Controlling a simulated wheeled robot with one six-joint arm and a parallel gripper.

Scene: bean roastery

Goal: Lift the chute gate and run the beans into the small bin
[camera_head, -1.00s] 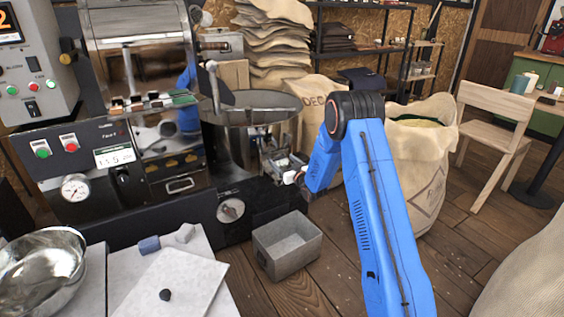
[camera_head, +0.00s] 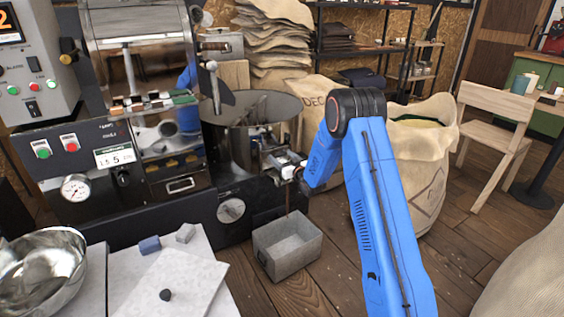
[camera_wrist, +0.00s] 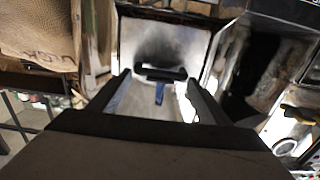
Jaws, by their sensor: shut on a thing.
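My gripper (camera_head: 284,168) is at the chute on the front of the round cooling tray, shut on the gate's handle. In the wrist view my gripper (camera_wrist: 160,76) has its two fingers at the ends of the dark bar handle (camera_wrist: 163,72), with the pale metal chute behind it.
The roaster with its cooling tray (camera_head: 262,107) stands behind and left of the bin. A pale table (camera_head: 142,268) with a steel bowl (camera_head: 42,262) is at the front left. An open sack (camera_head: 418,180) and a wooden chair (camera_head: 497,135) stand right.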

